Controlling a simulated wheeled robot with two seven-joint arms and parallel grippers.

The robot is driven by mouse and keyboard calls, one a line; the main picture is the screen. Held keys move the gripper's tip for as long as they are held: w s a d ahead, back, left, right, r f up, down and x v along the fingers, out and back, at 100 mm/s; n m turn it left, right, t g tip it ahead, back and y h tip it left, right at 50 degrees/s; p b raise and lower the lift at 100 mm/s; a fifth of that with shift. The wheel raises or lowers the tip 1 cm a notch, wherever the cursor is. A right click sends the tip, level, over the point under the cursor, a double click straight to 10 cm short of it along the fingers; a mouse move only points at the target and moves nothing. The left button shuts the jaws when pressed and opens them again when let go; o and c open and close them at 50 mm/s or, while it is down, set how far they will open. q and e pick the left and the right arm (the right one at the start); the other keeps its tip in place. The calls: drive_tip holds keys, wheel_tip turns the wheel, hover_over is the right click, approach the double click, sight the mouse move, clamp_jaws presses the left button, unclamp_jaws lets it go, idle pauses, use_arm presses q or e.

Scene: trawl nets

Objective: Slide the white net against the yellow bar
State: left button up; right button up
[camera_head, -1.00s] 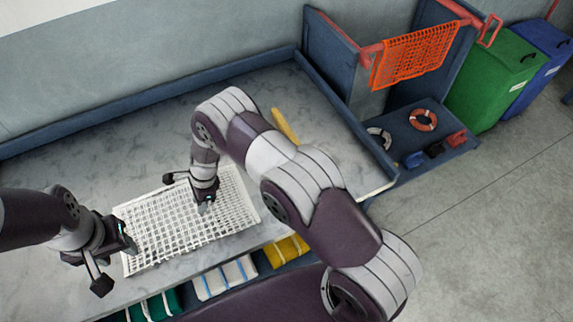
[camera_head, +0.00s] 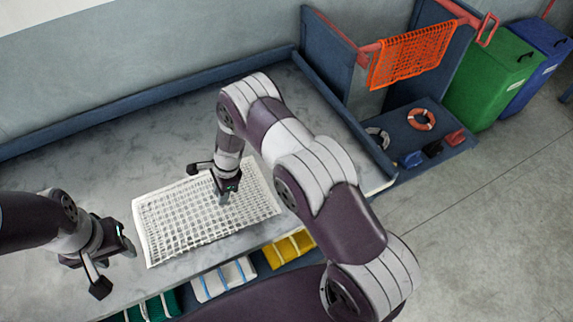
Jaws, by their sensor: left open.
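The white net (camera_head: 180,228) lies flat on the grey table, a rectangular mesh with a pale border. My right gripper (camera_head: 223,197) is over the net's right half with its tip down at the mesh; contact and jaw opening are not clear. My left gripper (camera_head: 113,264) is open and empty, just left of the net and apart from it. The yellow bar is not visible now; my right arm covers the spot where it showed earlier, to the upper right of the net.
A blue raised rim (camera_head: 345,115) bounds the table's back and right. Below the front edge are folded yellow (camera_head: 289,248), white (camera_head: 224,279) and green (camera_head: 153,308) nets. An orange net (camera_head: 412,57) hangs beyond the rim. The table's back left is clear.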

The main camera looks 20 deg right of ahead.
sight(260, 183)
drive_tip(key=shift+w+d+b, duration=0.2)
drive_tip(key=shift+d+b, duration=0.25)
drive_tip(key=shift+d, duration=6.15)
wheel_tip(260, 183, up, 7)
drive_tip(key=p, duration=0.5)
